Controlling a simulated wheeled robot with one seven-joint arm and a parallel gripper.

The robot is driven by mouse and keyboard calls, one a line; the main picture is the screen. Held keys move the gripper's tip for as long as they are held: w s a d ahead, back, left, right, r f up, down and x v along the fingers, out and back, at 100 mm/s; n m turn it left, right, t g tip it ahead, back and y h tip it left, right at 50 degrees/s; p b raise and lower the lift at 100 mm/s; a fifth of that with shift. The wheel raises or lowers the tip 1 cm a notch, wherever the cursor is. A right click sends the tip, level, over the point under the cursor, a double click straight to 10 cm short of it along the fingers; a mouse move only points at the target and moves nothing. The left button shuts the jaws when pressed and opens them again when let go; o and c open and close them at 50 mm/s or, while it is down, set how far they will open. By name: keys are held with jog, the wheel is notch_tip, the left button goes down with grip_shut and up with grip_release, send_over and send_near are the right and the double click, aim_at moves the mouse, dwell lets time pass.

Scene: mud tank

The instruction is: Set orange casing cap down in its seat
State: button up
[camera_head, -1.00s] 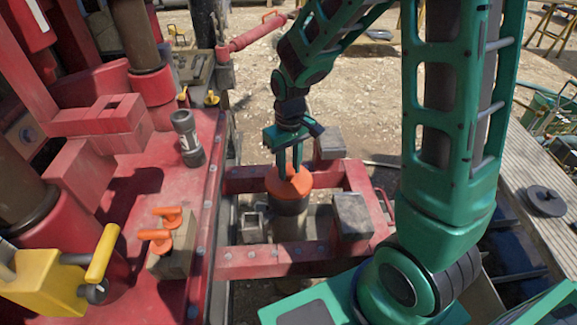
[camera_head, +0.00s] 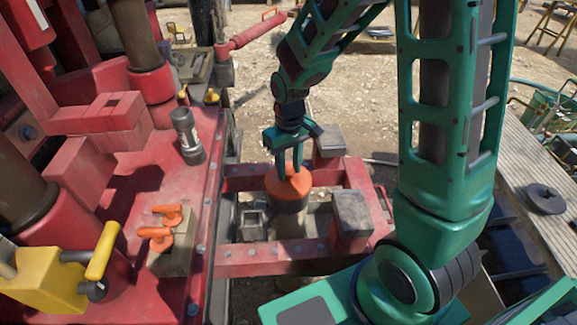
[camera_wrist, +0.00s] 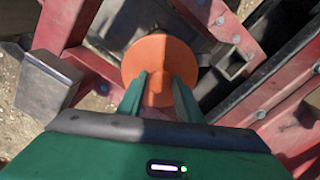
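The orange casing cap (camera_head: 288,188) has a round orange top and a dark lower band. It stands level over an upright grey pipe (camera_head: 290,223) inside the red frame. In the wrist view the cap (camera_wrist: 158,50) shows as an orange disc with a raised grip. My gripper (camera_head: 290,168) points straight down on the cap from above. In the wrist view its two green fingers (camera_wrist: 160,85) lie on either side of the raised grip and appear shut on it. The seat is hidden under the cap, so I cannot tell whether the cap rests on it.
The red frame (camera_head: 290,262) with grey blocks (camera_head: 351,212) surrounds the pipe. A red deck (camera_head: 135,190) on the left carries a black cylinder (camera_head: 187,135), orange-handled levers (camera_head: 160,236) and a yellow lever unit (camera_head: 60,285). A plank walkway (camera_head: 540,222) lies at the right.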

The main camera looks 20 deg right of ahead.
jog(key=o, duration=0.3)
jog(key=shift+f, duration=0.1)
notch_tip(320, 180, up, 11)
dwell(0.4)
jog(key=shift+f, duration=0.1)
